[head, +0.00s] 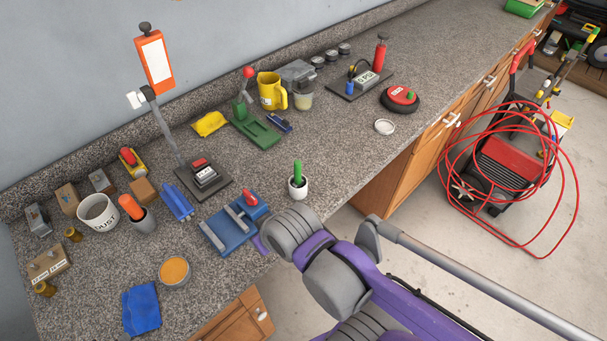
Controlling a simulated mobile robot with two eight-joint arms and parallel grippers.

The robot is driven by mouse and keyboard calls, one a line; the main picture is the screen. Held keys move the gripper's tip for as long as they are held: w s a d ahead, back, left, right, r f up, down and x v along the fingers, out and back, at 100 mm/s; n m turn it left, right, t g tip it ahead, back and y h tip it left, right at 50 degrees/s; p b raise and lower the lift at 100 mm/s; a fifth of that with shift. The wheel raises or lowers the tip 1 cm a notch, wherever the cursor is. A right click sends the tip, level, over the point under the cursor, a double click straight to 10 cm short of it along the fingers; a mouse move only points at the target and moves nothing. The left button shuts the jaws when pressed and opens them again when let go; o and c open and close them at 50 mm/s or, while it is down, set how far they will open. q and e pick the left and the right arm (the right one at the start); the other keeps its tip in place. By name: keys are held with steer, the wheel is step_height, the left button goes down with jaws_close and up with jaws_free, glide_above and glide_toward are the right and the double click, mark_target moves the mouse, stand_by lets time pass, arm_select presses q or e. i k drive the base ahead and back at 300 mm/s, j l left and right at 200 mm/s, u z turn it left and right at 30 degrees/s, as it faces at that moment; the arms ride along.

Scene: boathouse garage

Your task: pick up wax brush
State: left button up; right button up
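I cannot tell for sure which thing is the wax brush. A green upright handle (297,171) stands in a small white cup (298,189) near the counter's front edge. My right arm, purple and grey, reaches in from the bottom right. Its end (262,245) is by the counter edge, just below the blue vise-like tool (229,232) and left of and below the white cup. My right gripper's fingers are mostly hidden behind the arm. My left gripper is not in view.
The speckled counter (340,130) holds an orange tin (174,272), blue cloth (141,308), white bucket (98,211), yellow mug (271,91) and red-topped disc (399,98). A red hose (562,150) loops around a floor machine at right. Bare counter lies right of the white cup.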

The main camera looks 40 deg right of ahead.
mark_target(298, 183)
steer(key=l+z, duration=0.1)
steer(key=z, duration=1.35)
steer(key=u, duration=2.05)
steer(key=k+l+z, duration=0.1)
steer(key=k+l, duration=0.2)
steer(key=l+z, duration=0.15)
steer(key=z, duration=1.2)
steer(key=j+u, duration=0.1)
